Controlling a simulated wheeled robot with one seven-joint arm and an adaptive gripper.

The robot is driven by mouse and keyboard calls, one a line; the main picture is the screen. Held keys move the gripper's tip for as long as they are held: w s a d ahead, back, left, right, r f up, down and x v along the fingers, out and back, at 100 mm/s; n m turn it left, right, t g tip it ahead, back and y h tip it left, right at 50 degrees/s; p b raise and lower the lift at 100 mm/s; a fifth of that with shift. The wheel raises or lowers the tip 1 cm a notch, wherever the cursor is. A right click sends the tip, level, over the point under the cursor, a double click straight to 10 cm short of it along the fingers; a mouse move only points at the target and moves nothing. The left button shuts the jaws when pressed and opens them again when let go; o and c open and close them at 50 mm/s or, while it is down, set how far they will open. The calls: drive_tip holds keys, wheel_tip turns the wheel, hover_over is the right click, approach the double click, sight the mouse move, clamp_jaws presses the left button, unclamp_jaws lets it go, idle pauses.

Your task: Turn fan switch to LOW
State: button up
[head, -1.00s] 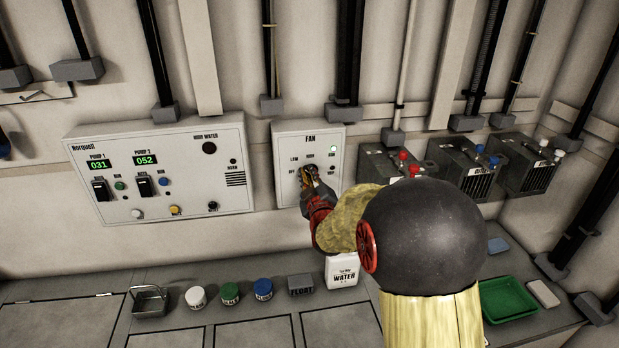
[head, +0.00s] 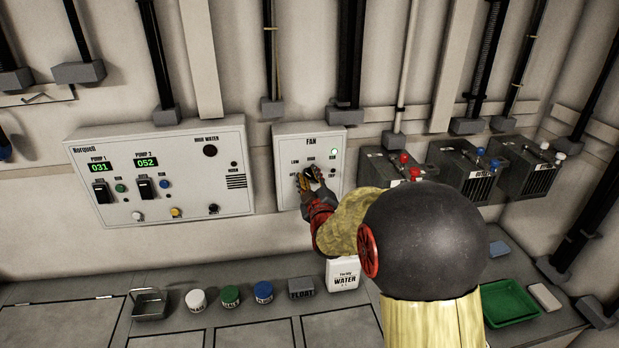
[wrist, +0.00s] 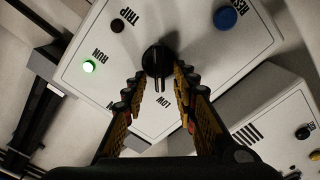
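The fan box (head: 283,150) is a pale panel on the wall, marked FAN. Its black switch knob (wrist: 157,60) shows in the wrist view, with a pale-marked end toward the LOW label (wrist: 165,102). My gripper (wrist: 159,78) is open, with one finger on each side of the knob and a visible gap at both sides. In the head view my gripper (head: 309,181) covers most of the knob. The OFF label is hidden in the wrist view. The RUN lamp (wrist: 88,66) is lit green.
The blue reset button (wrist: 226,18) and the dark TRIP lamp (wrist: 117,25) sit on the same panel.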

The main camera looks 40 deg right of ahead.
drive_tip(key=v, duration=1.2)
idle(0.4)
